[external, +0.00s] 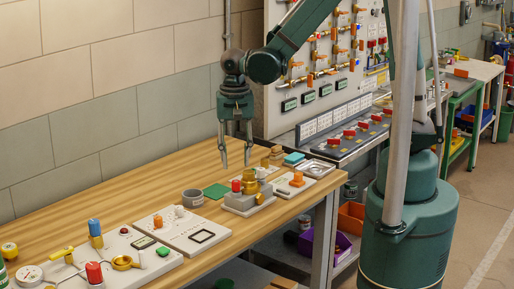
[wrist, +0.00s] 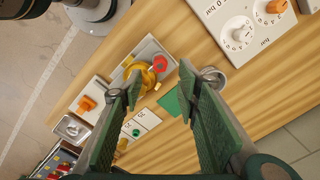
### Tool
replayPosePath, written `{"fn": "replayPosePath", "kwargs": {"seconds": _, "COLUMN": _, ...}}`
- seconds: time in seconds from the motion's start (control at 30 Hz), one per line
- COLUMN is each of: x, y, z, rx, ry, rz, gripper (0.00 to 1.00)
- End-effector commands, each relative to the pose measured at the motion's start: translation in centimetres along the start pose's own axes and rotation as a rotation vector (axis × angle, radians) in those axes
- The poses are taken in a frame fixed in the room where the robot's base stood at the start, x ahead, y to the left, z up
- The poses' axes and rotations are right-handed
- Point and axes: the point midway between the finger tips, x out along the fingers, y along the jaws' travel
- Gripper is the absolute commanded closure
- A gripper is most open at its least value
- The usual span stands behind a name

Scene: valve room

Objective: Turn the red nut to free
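A small red nut-like piece (external: 236,186) sits on a grey block (external: 247,203) beside a brass fitting (external: 249,183) on the wooden bench. In the wrist view the red piece (wrist: 159,63) shows from above, just beyond the fingertips, with the yellow brass part (wrist: 143,73) to its left. My gripper (external: 236,162) points down above the bench, near the grey block and apart from it. In the wrist view my gripper (wrist: 160,82) has its two green fingers spread with nothing between them. The red piece's exact shape is too small to tell.
A grey cup (external: 193,198) and a green square (external: 216,191) lie left of the block. An orange-knob plate (external: 295,184) stands to its right. Panels with a red cylinder (external: 94,272) and a blue cylinder (external: 95,227) fill the near left. The bench's back left is clear.

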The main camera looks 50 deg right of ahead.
Motion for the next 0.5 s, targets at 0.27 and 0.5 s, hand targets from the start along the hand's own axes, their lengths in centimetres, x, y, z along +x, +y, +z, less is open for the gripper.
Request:
{"fn": "replayPosePath", "kwargs": {"seconds": 0.27, "x": 1.3, "y": 0.0, "z": 0.0, "rx": 0.0, "ry": 0.0, "rz": 0.0, "gripper": 0.67}}
{"fn": "replayPosePath", "kwargs": {"seconds": 0.5, "x": 3.3, "y": 0.0, "z": 0.0, "rx": 0.0, "ry": 0.0, "rz": 0.0, "gripper": 0.67}}
